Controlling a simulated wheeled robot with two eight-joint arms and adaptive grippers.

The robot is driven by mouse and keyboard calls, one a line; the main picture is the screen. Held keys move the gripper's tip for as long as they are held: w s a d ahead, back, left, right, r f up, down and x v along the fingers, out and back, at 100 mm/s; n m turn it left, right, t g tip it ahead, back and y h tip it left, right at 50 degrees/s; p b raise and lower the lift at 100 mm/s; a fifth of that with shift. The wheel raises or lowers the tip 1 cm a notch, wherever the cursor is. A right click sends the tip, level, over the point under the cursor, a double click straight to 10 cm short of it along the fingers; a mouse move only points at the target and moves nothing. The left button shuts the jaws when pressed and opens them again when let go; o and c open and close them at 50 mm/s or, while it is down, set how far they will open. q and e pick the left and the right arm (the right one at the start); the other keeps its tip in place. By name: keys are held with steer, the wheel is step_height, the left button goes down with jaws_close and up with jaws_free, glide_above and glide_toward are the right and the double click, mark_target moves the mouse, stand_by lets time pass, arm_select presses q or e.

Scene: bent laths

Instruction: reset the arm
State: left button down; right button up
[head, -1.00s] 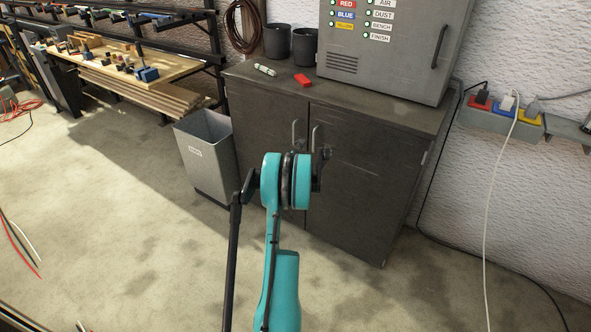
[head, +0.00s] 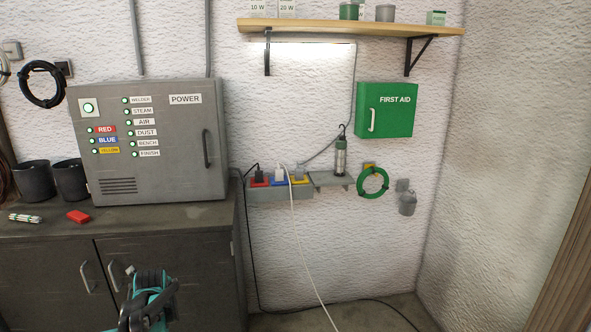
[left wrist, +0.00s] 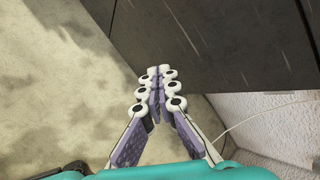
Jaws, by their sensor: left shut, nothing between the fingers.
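My left gripper (left wrist: 161,72) shows in the left wrist view with its purple pads and white-capped finger joints brought together. It is shut with nothing between the fingers. It points toward the dark front of the cabinet, which fills the upper part of that view, with concrete floor on the left. In the head view a teal and black part of my own arm (head: 148,300) shows at the bottom left, in front of the cabinet (head: 205,265). No fingers can be made out there. My right gripper is in neither view.
A socket strip (head: 280,195) with hanging cables is on the wall. A green first aid box (head: 388,110) hangs under a wooden shelf (head: 340,26). Some bare floor shows at lower right.

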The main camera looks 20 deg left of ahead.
arm_select(q)
steer(key=s+d+r+n+t+h, duration=0.1)
steer(key=s+d+r+n+h, duration=0.2)
steer(key=d, duration=1)
steer(key=s+d+r+n, duration=0.25)
steer(key=d+n, duration=0.25)
steer(key=d, duration=0.9)
steer(key=s+d+f+n+h, duration=0.3)
steer(key=s+d+n, duration=0.5)
steer(key=d, duration=0.8)
steer(key=s, duration=0.3)
steer(key=shift+s+f+n, duration=0.3)
steer(key=shift+f, duration=0.05)
